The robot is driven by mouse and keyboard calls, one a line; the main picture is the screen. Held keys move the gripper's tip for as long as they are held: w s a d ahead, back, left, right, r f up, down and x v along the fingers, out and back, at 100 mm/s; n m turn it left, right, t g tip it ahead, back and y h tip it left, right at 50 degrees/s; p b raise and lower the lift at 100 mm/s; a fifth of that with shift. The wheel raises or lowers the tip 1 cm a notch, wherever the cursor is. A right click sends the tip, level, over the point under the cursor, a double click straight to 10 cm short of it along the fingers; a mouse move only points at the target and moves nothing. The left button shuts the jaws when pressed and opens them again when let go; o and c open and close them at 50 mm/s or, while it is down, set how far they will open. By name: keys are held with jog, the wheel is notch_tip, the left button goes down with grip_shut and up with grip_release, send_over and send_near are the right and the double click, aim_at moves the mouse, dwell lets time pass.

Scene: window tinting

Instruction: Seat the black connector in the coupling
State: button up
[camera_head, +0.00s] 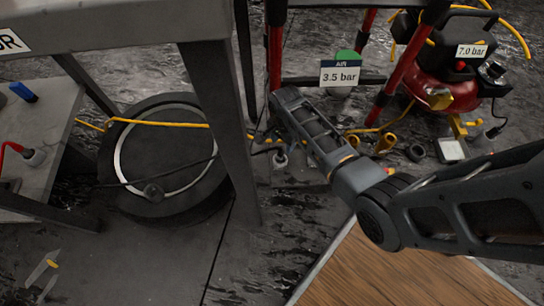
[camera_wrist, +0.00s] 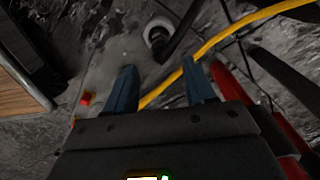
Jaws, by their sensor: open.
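My gripper (camera_wrist: 159,65) is open, with two blue fingers apart and nothing held between them. In the wrist view a black connector (camera_wrist: 178,45) lies just beyond the fingertips, its end at a pale round coupling (camera_wrist: 157,31) on a grey plate. I cannot tell whether it is fully seated. In the head view the coupling (camera_head: 280,160) is small, on the floor plate below the end of my arm, with a dark cable beside it. My fingers are hard to make out there.
A yellow hose (camera_wrist: 228,38) crosses just past the fingers. Red frame legs (camera_head: 384,100) stand close to my arm. A red compressor (camera_head: 440,85) stands at back right. A wooden board (camera_head: 390,270) lies in front.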

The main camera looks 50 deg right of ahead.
aim_at(280, 154)
jog(key=f+b, duration=0.1)
jog(key=f, duration=0.1)
jog(key=f+b, duration=0.2)
jog(key=f, duration=0.1)
jog(key=f+b, duration=0.2)
jog(key=f, duration=0.1)
jog(key=shift+a+f, duration=0.1)
jog(key=shift+a, duration=0.3)
jog(key=shift+c, duration=0.3)
grip_shut()
